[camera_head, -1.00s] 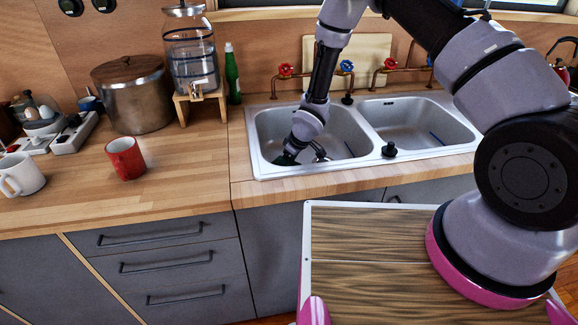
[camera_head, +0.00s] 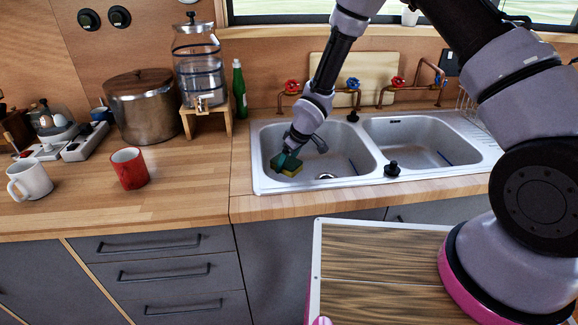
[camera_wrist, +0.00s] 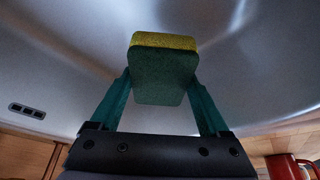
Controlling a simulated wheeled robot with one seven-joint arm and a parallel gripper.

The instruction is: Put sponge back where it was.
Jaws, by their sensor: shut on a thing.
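The sponge (camera_head: 288,165) is yellow on one side and dark green on the other. In the wrist view the sponge (camera_wrist: 164,72) is held between the two teal fingers of my gripper (camera_wrist: 163,88), one on each side. In the head view my gripper (camera_head: 287,158) is over the left part of the left sink basin (camera_head: 345,165), shut on the sponge. I cannot tell whether the sponge touches the basin. Metal basin wall fills most of the wrist view behind it.
A red mug (camera_head: 129,168) and a white mug (camera_head: 30,180) stand on the wooden counter (camera_head: 190,190) left of the sink. A green bottle (camera_head: 239,90), a glass dispenser (camera_head: 197,70) and a large pot (camera_head: 144,105) stand behind. Copper taps (camera_head: 292,88) rise behind the basins.

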